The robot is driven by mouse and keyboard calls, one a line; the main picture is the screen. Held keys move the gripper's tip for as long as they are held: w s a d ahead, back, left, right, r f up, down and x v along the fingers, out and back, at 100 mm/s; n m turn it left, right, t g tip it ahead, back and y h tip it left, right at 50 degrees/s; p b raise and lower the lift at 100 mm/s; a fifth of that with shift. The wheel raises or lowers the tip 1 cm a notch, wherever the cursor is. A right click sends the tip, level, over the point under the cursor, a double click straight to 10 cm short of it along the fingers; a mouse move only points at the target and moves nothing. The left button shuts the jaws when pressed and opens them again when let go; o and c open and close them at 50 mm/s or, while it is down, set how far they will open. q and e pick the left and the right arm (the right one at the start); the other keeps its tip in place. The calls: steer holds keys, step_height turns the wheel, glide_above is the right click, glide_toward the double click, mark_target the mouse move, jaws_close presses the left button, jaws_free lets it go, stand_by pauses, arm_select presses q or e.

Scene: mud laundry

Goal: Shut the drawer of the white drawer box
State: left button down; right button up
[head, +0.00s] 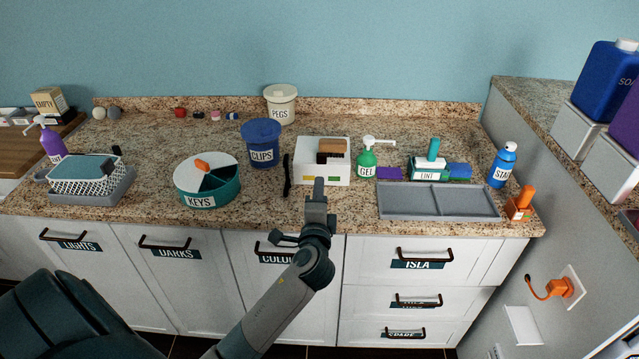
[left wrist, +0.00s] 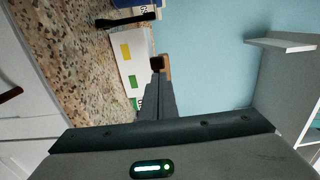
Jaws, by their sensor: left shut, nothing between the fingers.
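The white drawer box (head: 305,172) stands on the granite counter, right of the blue CLIPS tub. Its front carries a yellow and a green label, and brown and dark items show at its top. I cannot tell how far its drawer stands out. My left gripper (head: 319,187) is shut and empty, pointing at the box front from the near side; it overlaps the front's lower edge in the head view. In the left wrist view the box (left wrist: 124,65) shows sideways beyond the shut fingers (left wrist: 157,90). Contact is unclear. My right gripper is not in view.
A dark slim object (head: 287,176) lies just left of the box. The CLIPS tub (head: 261,145) and KEYS tray (head: 208,183) are further left. The green GEL bottle (head: 367,163) and grey tray (head: 437,202) are close on the right. Cabinet drawers (head: 425,262) lie below the counter edge.

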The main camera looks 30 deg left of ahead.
arm_select(q)
steer(key=shift+b+v, duration=0.6)
steer(key=shift+v, duration=1.85)
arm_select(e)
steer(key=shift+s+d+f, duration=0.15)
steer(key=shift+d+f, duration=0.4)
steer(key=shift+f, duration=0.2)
